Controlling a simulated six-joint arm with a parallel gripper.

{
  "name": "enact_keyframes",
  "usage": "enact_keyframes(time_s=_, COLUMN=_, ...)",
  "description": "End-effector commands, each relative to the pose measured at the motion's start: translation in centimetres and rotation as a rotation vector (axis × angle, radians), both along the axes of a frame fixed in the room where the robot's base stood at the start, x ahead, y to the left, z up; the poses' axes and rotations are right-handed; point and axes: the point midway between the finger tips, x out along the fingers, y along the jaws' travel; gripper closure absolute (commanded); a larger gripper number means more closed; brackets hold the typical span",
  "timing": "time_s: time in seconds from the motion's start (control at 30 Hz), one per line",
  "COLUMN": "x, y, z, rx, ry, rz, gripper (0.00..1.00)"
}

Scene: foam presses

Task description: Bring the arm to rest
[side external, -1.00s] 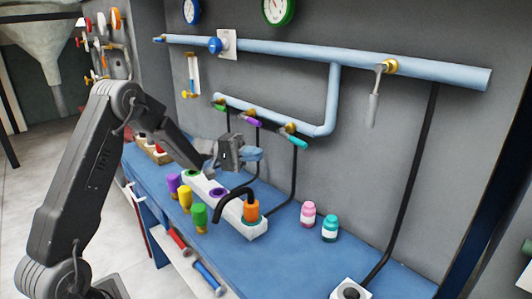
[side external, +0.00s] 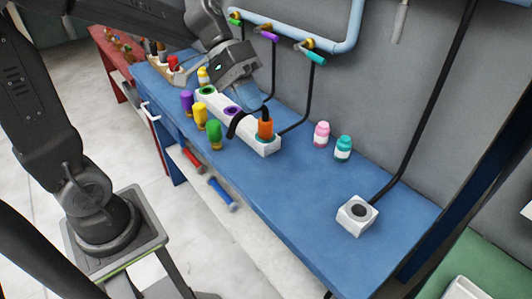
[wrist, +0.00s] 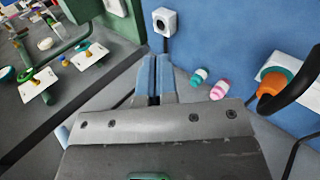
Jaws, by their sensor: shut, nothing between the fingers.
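My gripper (side external: 252,92) is over the far half of the white block in the side view, close above it from this angle. Its two blue-grey fingers (wrist: 156,78) are together with nothing between them in the wrist view. The wrist view also shows the floor and wall side, so the gripper looks tilted. The gripper body hides part of the bench behind it in the side view.
The white block (side external: 262,147) on the blue bench (side external: 300,185) holds an orange-capped piece (side external: 265,129) with a black hose. Purple, yellow and green bottles (side external: 214,135) stand in front. Pink (side external: 321,134) and teal (side external: 343,149) bottles and a white socket (side external: 357,215) are to the right.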

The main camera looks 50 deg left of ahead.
Motion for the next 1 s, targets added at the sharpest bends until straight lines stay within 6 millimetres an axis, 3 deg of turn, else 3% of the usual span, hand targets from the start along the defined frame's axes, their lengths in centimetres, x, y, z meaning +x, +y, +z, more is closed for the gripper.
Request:
enact_keyframes(time_s=0.03, x=-1.9, y=-0.5, z=0.2, rx=0.092, ry=-0.028, rz=-0.014, gripper=1.0)
enact_keyframes(time_s=0.2, x=-7.0, y=0.0, z=-0.3, rx=0.395, ry=-0.147, rz=-0.01, gripper=1.0)
enact_keyframes(time_s=0.33, x=-9.6, y=1.1, z=-0.6, rx=0.577, ry=-0.271, rz=0.015, gripper=1.0)
enact_keyframes(time_s=0.5, x=-11.3, y=2.2, z=-0.6, rx=0.711, ry=-0.403, rz=0.048, gripper=1.0)
enact_keyframes(time_s=0.77, x=-11.4, y=2.9, z=-0.6, rx=0.764, ry=-0.462, rz=0.058, gripper=0.78)
enact_keyframes(time_s=0.87, x=-9.6, y=3.7, z=-0.6, rx=0.811, ry=-0.524, rz=0.037, gripper=0.68)
enact_keyframes(time_s=1.0, x=-4.7, y=6.1, z=-0.3, rx=0.96, ry=-0.711, rz=-0.057, gripper=0.57)
